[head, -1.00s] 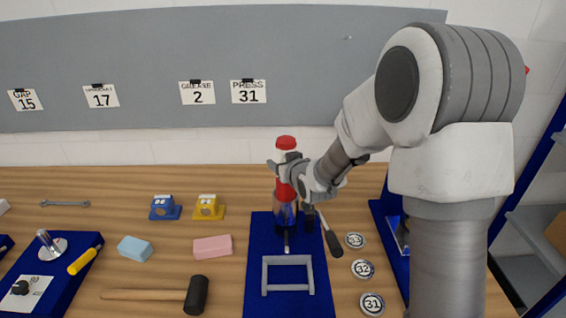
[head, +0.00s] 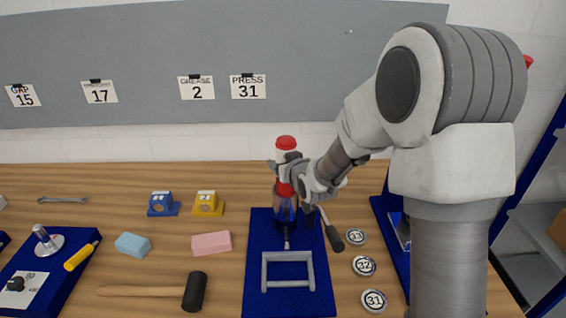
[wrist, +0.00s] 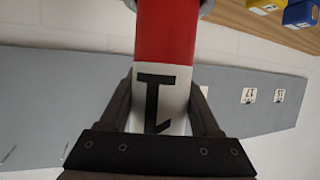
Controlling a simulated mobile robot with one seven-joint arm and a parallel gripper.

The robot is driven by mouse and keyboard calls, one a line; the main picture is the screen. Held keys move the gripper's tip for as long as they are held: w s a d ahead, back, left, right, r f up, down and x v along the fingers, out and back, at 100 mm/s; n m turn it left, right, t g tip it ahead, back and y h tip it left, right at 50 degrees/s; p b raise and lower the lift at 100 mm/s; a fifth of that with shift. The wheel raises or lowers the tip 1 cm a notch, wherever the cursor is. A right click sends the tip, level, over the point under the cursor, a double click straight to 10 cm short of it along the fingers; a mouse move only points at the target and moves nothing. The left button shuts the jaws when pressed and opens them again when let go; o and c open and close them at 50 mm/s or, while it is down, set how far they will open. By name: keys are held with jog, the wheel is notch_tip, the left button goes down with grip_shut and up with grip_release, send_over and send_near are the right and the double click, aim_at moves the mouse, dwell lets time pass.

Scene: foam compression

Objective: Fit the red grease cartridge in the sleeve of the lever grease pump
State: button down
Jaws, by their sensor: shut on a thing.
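The red grease cartridge (head: 286,144), with a red cap and a white band, stands upright in my gripper (head: 288,170). In the wrist view the jaws are shut around the white band of the cartridge (wrist: 166,35), which bears a black mark. The lever grease pump stands on a blue board, its see-through sleeve (head: 285,206) directly below the cartridge, with a dark-handled lever (head: 333,235) to the right. In the wrist view a grey rim (wrist: 206,6) shows around the cartridge's far end, which looks at or inside the sleeve mouth; its depth is hidden.
A grey frame (head: 288,256) stands on the blue board (head: 265,300) in front of the pump. Numbered discs (head: 356,237) lie to the right.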

jog(key=shift+f+b, duration=2)
jog(key=shift+b, duration=0.15)
jog(key=shift+c, duration=1.3)
grip_release()
jog(key=shift+o, duration=1.2)
jog(key=shift+f, duration=0.15)
jog(key=shift+s, duration=0.1)
jog(key=v, duration=0.7)
jog(key=shift+s, duration=0.2)
